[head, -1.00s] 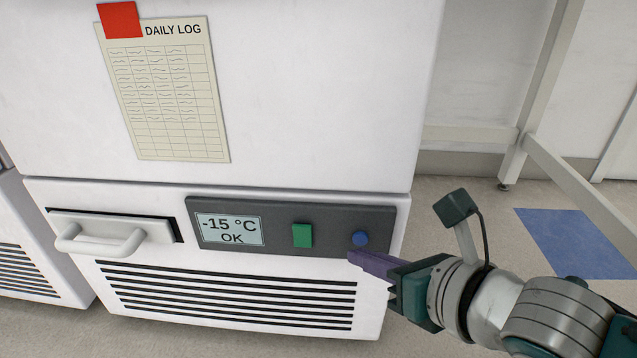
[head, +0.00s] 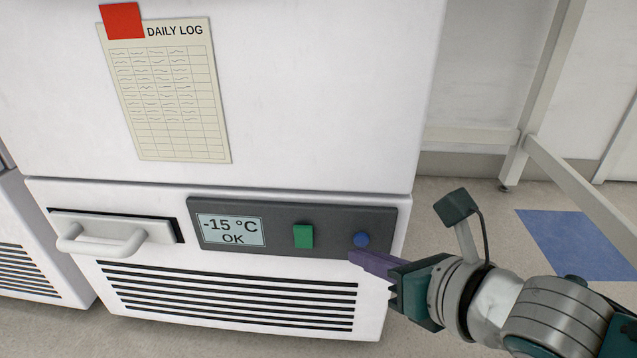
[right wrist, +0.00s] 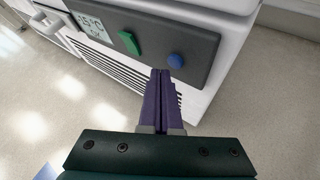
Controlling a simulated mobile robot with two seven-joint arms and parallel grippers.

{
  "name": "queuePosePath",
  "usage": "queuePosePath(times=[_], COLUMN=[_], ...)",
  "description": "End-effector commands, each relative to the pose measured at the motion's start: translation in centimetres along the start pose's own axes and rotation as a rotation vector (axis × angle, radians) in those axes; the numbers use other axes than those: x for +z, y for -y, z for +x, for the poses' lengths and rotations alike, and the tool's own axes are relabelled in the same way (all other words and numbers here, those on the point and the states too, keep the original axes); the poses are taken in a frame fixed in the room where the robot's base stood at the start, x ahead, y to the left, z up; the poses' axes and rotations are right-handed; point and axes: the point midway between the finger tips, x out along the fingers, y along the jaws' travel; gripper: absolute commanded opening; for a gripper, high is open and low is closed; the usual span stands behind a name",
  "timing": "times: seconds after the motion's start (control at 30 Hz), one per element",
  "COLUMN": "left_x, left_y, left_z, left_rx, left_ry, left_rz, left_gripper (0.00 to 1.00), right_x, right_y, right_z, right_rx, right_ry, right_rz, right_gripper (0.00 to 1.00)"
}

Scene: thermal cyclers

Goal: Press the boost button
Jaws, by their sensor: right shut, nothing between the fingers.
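A dark control panel (head: 275,249) runs across the lower front of a white freezer. It carries a display (head: 231,230) reading "-15 °C OK", a green rectangular button (head: 303,236) and a round blue button (head: 361,239). No label shows on either button. My right gripper (head: 352,256) has purple fingers, shut and empty, with the tips just below the blue button in the head view. In the right wrist view the shut fingers (right wrist: 161,74) point at the panel, with the tips just below and left of the blue button (right wrist: 175,61). Contact cannot be told. My left gripper is out of view.
A white handle (head: 100,240) sticks out left of the panel, above a slotted vent (head: 230,297). A daily log sheet (head: 170,100) hangs above under a red square (head: 122,20). A pale frame leg (head: 540,85) stands at right; the floor between is clear.

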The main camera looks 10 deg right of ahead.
Motion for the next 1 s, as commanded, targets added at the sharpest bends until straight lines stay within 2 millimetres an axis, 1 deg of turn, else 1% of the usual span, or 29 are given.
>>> queuePosePath(times=[0.17, 1.0], left_x=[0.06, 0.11], left_y=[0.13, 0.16], left_z=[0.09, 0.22], left_rx=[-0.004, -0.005], left_ry=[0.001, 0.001], left_rz=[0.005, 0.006], left_gripper=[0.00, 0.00], right_x=[0.32, 0.60], right_y=[0.33, 0.60], right_z=[0.42, 0.82], right_rx=[0.000, 0.000], right_ry=[0.001, 0.001], right_rz=[-0.003, -0.002], right_gripper=[0.00, 0.00])
